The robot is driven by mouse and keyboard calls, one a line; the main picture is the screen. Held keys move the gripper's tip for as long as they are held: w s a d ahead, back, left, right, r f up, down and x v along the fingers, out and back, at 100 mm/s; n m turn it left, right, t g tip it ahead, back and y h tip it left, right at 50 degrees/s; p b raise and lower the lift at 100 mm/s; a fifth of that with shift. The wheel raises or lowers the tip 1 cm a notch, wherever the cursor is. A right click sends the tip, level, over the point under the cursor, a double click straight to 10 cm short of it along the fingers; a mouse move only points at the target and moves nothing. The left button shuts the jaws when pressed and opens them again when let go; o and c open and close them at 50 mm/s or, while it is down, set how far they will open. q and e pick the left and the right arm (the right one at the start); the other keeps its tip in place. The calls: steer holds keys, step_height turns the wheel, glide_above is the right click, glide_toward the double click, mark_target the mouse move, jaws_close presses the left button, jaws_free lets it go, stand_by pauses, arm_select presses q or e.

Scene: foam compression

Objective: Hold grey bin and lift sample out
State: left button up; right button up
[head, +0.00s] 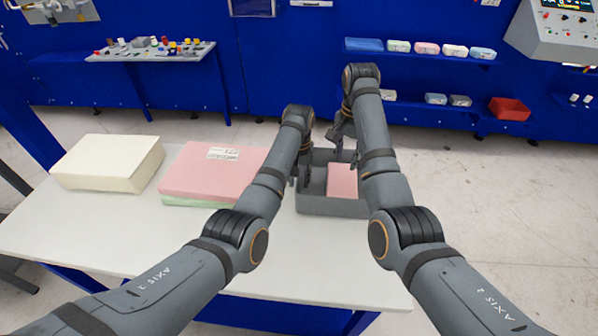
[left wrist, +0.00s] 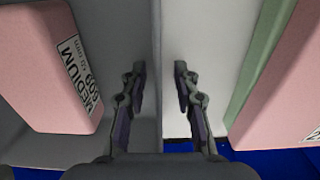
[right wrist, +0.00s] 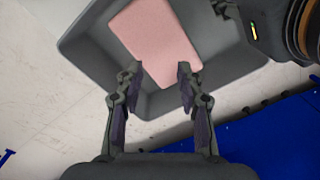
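The grey bin (head: 330,206) stands on the table at its right part. The pink sample block (head: 342,180) lies inside it; in the left wrist view the block (left wrist: 45,70) shows a "MEDIUM" label, and it also shows in the right wrist view (right wrist: 155,42). My left gripper (head: 304,180) is at the bin's left wall, open, with one finger on each side of the wall (left wrist: 157,75) and gaps to it. My right gripper (right wrist: 160,72) is open and empty above the bin's far part, beside the sample. In the head view my right arm hides part of the bin.
On the white table (head: 120,240), a pink foam slab (head: 210,172) on a green one (head: 185,201) lies left of the bin. A cream foam block (head: 108,162) lies further left. The table's front middle is clear. Shelves with foam pieces and a red bin (head: 510,109) are behind.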

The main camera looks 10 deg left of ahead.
mark_target(343, 180)
arm_select(q)
steer(key=shift+c, duration=0.4)
jaws_close()
arm_select(e)
steer(key=shift+o, duration=2.3)
steer(key=shift+r+n, duration=0.1)
steer(key=shift+n, duration=0.5)
steer(key=o, duration=0.9)
steer(key=n, duration=0.3)
steer(key=r+n, duration=0.1)
steer(key=n, duration=0.2)
steer(key=shift+c, duration=0.2)
step_height(343, 180, down, 12)
